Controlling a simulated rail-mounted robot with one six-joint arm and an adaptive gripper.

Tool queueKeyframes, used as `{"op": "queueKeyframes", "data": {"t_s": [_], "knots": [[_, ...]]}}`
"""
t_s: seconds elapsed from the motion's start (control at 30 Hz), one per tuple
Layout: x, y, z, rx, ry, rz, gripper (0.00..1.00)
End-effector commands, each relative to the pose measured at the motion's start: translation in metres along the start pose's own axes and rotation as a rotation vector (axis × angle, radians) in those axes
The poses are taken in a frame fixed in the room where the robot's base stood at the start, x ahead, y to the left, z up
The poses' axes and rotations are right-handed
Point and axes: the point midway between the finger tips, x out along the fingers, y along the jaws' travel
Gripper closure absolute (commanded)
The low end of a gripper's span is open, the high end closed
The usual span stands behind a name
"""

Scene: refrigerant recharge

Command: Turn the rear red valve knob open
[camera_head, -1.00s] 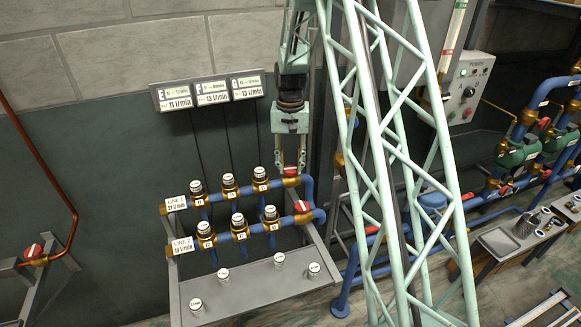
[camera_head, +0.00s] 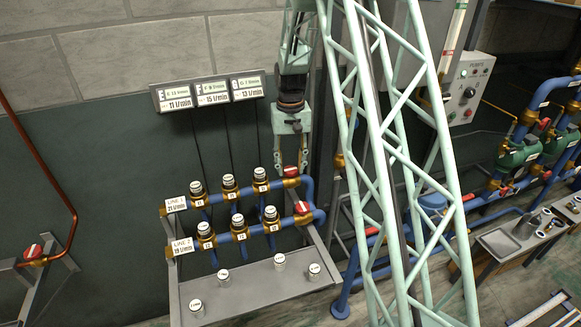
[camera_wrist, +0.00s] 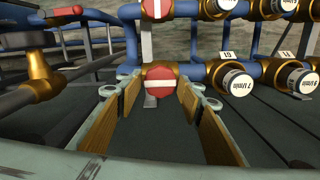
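The rear red valve knob (camera_head: 291,171) sits at the right end of the back blue pipe in the head view. In the wrist view this round red knob (camera_wrist: 161,86) shows a white bar running from side to side. My gripper (camera_head: 291,172) points down over it, with one finger on either side. In the wrist view the tan finger pads of my gripper (camera_wrist: 161,92) flank the knob, apart and close to its rim. Contact is not clear. The front red knob (camera_head: 302,207) is on the nearer pipe, clear of my fingers.
Capped brass fittings (camera_head: 229,184) line both pipes left of the knobs. A grey shelf (camera_head: 250,290) with several white-topped cylinders lies below. Three displays (camera_head: 210,92) hang on the wall. A pale green lattice column stands in front at right.

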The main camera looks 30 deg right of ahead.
Motion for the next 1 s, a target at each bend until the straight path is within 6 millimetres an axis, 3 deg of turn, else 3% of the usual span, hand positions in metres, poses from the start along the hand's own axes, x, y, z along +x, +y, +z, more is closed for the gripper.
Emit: {"op": "queueKeyframes", "data": {"t_s": [0.57, 0.77, 1.0], "knots": [[-0.005, 0.000, 0.000, 0.001, 0.001, 0.000, 0.57], [-0.019, 0.000, -0.001, 0.001, 0.002, 0.000, 0.57], [-0.050, 0.000, -0.001, 0.001, 0.003, 0.000, 0.57]]}}
